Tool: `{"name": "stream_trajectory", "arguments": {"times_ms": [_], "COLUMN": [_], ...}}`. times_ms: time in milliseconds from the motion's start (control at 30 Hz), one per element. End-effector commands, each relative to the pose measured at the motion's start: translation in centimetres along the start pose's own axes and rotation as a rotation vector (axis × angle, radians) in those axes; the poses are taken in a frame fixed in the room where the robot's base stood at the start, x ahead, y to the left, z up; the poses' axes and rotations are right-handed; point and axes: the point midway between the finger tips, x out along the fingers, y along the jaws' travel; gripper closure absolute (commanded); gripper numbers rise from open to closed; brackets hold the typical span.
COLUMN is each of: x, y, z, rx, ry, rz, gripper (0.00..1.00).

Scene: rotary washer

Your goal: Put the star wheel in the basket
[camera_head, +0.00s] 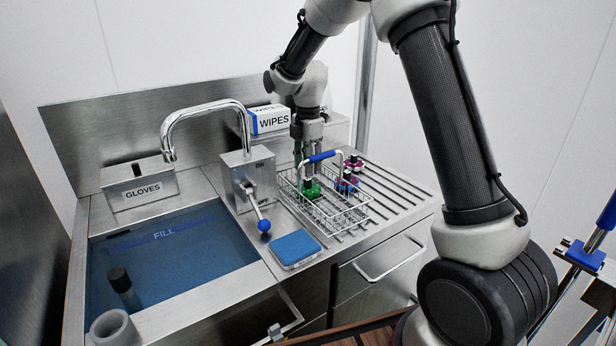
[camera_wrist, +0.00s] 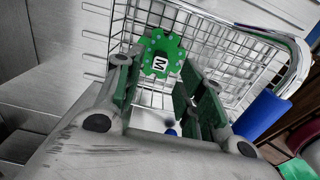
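A green star wheel (camera_head: 311,189) with a dark knob appears inside the wire basket (camera_head: 345,213), toward its left back part. In the wrist view the green wheel (camera_wrist: 161,52) shows a white label with an "M" against the basket's wire mesh (camera_wrist: 215,55). My gripper (camera_head: 308,150) points down above the wheel, behind the basket's blue handle (camera_head: 321,156). In the wrist view my gripper's (camera_wrist: 160,82) green-padded fingers are apart, with the wheel beyond their tips. I see nothing clamped between them. Whether the wheel rests on the basket floor is hard to tell.
Two other wheels, one bluish (camera_head: 347,184) and one reddish (camera_head: 355,163), stand on the ribbed drainboard (camera_head: 395,195) by the basket. The faucet (camera_head: 205,108) and blue-knobbed lever (camera_head: 264,225) stand left. A blue sponge (camera_head: 296,247) lies in front; the water-filled sink (camera_head: 175,255) is farther left.

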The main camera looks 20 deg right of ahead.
Motion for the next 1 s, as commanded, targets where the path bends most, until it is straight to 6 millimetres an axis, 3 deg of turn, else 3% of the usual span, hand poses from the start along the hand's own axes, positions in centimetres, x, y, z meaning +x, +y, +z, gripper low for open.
{"name": "stream_trajectory", "arguments": {"times_ms": [100, 300, 567, 667, 767, 833, 1000], "x": [-2.9, -6.0, -7.1, -8.3, -10.8, -13.0, -17.1], "y": [0.1, 0.0, -0.1, -1.2, -4.1, -7.3, -17.4], "z": [0.0, 0.0, 0.1, 0.5, 1.6, 2.5, 4.1], "rx": [0.0, 0.0, 0.005, 0.066, 0.214, 0.374, 0.849], "ry": [0.0, 0.0, 0.0, 0.0, 0.002, 0.008, 0.047], "rz": [0.004, 0.001, 0.0, 0.015, 0.048, 0.083, 0.175], "gripper": [0.61, 0.61, 0.61, 0.61, 0.61, 0.61, 0.61]}}
